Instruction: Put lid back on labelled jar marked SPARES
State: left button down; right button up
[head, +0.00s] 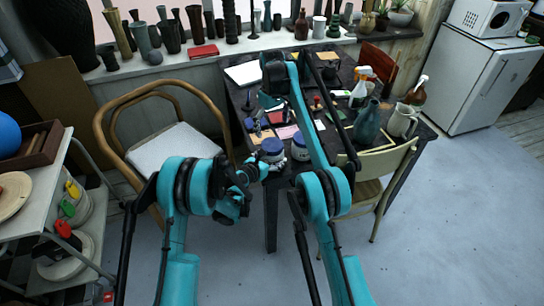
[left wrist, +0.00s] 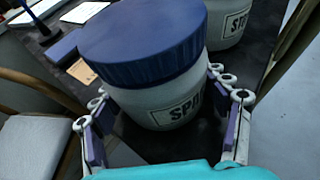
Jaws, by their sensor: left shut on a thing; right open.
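A white jar (left wrist: 155,105) with a broad dark blue lid (left wrist: 140,45) stands on the dark table; its partly hidden label reads "SPA". The lid sits on top of the jar. They also show in the head view as the jar (head: 271,157) at the table's near edge. My left gripper (head: 262,165) is shut on this jar, its fingers on both sides of the body in the left wrist view. My right gripper (head: 268,118) is open above the table, behind the jar. Its fingertips are small and hard to make out.
A second labelled white jar (left wrist: 229,28) stands just beside and behind; in the head view it is the jar (head: 301,152) on the right. A green jug (head: 367,122), a spray bottle (head: 360,88) and a cream pitcher (head: 402,121) stand at the right. Chairs flank the table.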

pick_arm(q)
grip_release()
jog(key=v, duration=1.2)
